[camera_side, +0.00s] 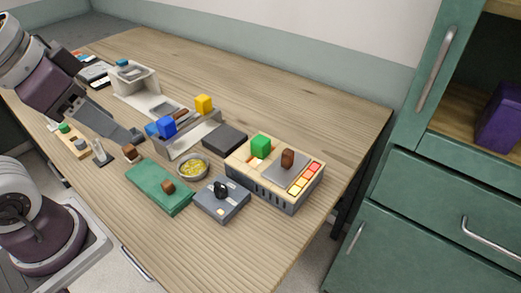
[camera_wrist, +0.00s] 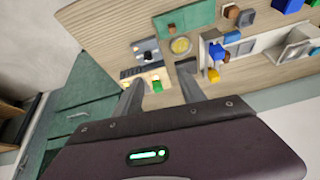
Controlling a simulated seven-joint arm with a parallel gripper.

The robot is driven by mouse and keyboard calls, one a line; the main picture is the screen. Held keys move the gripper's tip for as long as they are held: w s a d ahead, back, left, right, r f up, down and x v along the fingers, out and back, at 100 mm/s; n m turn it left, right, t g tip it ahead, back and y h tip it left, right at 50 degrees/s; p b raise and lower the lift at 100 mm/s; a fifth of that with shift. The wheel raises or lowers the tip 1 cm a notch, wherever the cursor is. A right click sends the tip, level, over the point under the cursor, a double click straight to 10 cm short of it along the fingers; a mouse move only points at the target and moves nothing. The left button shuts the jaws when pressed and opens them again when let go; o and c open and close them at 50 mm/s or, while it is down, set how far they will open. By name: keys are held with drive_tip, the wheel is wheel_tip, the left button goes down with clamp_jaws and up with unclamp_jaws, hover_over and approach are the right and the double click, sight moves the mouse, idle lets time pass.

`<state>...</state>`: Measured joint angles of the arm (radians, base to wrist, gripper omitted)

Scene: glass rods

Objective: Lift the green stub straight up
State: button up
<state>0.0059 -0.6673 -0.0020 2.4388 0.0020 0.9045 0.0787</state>
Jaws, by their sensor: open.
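A small green stub (camera_side: 65,128) stands in a pale wooden block at the left of the table in the side view. A larger green cube (camera_side: 261,146) sits on the wooden-topped tray at the right; a green block (camera_wrist: 157,86) shows between my fingers in the wrist view and looks like this cube, some way below. My gripper (camera_side: 136,135) is open and empty above the table, to the right of the stub. Its two fingers (camera_wrist: 163,80) are apart in the wrist view. I cannot make out the small stub in the wrist view.
Near my gripper are a green mat (camera_side: 155,195), a bowl of yellow bits (camera_side: 193,167) and a grey box (camera_side: 222,205). The wood at the back right is clear.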

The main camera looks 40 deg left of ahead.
drive_tip(key=w+d+m+g, duration=0.1)
drive_tip(key=w+m+g, duration=0.1)
drive_tip(key=w+m, duration=0.5)
drive_tip(key=m+g, duration=0.3)
drive_tip(key=m, duration=0.7)
hover_over(261, 151)
drive_tip(key=w+a, duration=0.2)
wheel_tip(261, 151, down, 17)
drive_tip(key=shift+w+r, duration=0.1)
wheel_tip(261, 151, down, 8)
drive_tip(key=shift+d+r, duration=0.1)
drive_tip(key=shift+d, duration=0.05)
clamp_jaws()
wheel_tip(261, 151, up, 10)
drive_tip(key=shift+r, duration=0.1)
